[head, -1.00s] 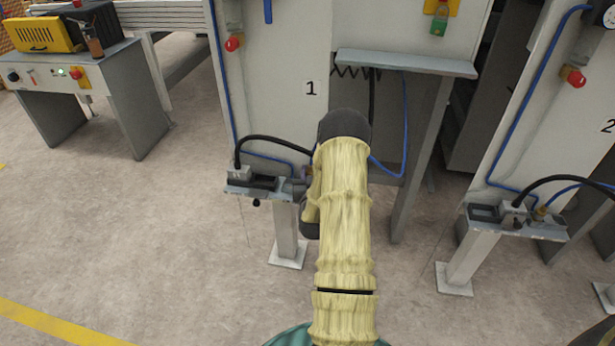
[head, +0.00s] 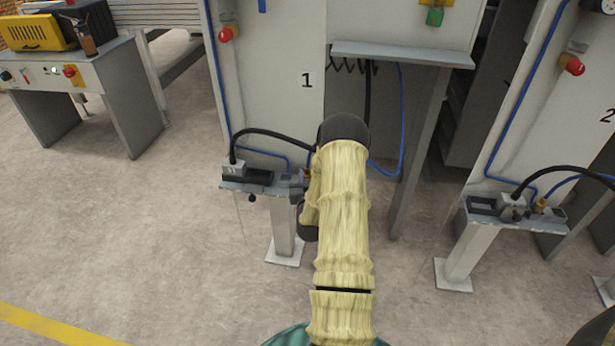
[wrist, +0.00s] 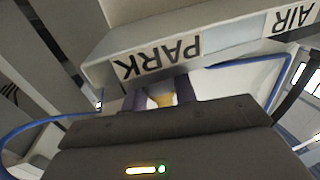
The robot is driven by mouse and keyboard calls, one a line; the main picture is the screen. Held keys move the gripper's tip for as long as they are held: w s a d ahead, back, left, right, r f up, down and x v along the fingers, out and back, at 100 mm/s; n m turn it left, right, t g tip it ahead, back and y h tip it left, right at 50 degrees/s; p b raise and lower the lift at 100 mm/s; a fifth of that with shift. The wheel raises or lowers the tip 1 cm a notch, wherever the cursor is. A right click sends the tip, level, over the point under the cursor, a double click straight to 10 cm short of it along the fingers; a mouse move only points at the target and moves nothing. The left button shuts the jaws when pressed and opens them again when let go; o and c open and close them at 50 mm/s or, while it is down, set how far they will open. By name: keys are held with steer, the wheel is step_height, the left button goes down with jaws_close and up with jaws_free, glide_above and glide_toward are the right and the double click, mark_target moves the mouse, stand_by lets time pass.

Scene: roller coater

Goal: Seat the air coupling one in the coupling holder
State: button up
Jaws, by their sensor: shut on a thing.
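In the wrist view my gripper (wrist: 159,92) has its purple fingers on both sides of a brass-yellow piece, which looks like the air coupling (wrist: 160,101). The gripper is shut on it, close in front of a grey ledge lettered PARK and AIR (wrist: 215,45), upside down in this view. In the head view my arm covers most of the gripper. A small brass spot (head: 307,174) shows at the arm's left edge, by the right end of the station 1 bracket (head: 262,187). The coupling holder is not clearly visible; I cannot tell whether the coupling touches it.
A blue hose (head: 403,130) hangs under the shelf (head: 400,55) right of my arm. A black cable (head: 275,134) arches to a grey plug (head: 233,170) on the bracket. The station 2 bracket (head: 550,223) stands at right.

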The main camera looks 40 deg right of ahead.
steer(key=o, duration=1)
steer(key=shift+o, duration=0.2)
steer(key=v, duration=1.2)
steer(key=shift+s+d+r, duration=0.1)
